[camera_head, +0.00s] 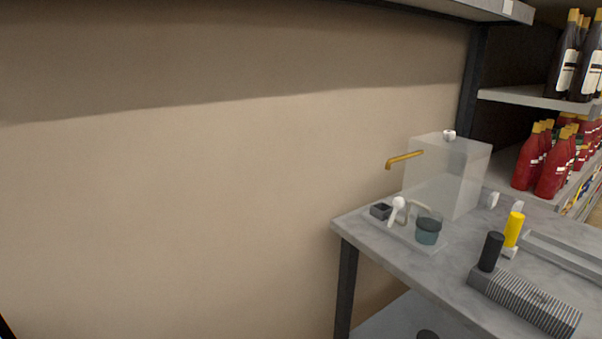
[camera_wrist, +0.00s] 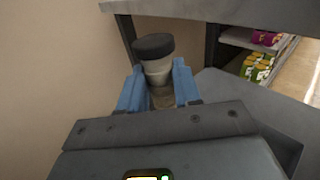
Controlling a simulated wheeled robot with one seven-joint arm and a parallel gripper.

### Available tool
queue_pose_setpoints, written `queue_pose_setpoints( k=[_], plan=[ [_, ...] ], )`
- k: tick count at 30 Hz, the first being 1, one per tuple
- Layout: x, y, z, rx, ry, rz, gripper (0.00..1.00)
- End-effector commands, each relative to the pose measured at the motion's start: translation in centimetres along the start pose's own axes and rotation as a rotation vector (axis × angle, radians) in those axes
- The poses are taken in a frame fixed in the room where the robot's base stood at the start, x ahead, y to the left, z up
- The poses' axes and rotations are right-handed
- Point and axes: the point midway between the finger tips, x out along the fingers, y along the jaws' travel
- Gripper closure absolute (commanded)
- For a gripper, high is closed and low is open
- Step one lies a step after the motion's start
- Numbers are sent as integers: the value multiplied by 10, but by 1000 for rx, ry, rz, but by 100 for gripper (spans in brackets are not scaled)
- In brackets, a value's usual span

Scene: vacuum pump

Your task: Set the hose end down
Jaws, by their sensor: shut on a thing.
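In the wrist view my gripper (camera_wrist: 160,88) has its two blue fingers on either side of a small upright piece with a black round top and a pale grey, stepped body. I take this piece to be the hose end (camera_wrist: 155,66); its lower part is hidden between the fingers, and no hose shows. My gripper is shut on it. The piece appears close to a beige wall, near a grey tabletop edge. My gripper is not clearly visible in the head view.
The grey table (camera_head: 370,240) holds a clear box (camera_head: 455,175) with a gold spout (camera_head: 404,159), a teal jar (camera_head: 428,232), a yellow cylinder (camera_head: 513,230), and a black cylinder (camera_head: 490,251) by a ribbed grey block (camera_head: 528,304). Shelves with red bottles (camera_head: 528,160) stand at right.

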Motion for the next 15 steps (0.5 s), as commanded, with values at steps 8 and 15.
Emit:
queue_pose_setpoints(
  k=[8, 15],
  plan=[
    [-19, 2, -10, 15, -26, 91, 98],
    [-24, 1, -28, 15, -18, 109, 98]
  ],
)
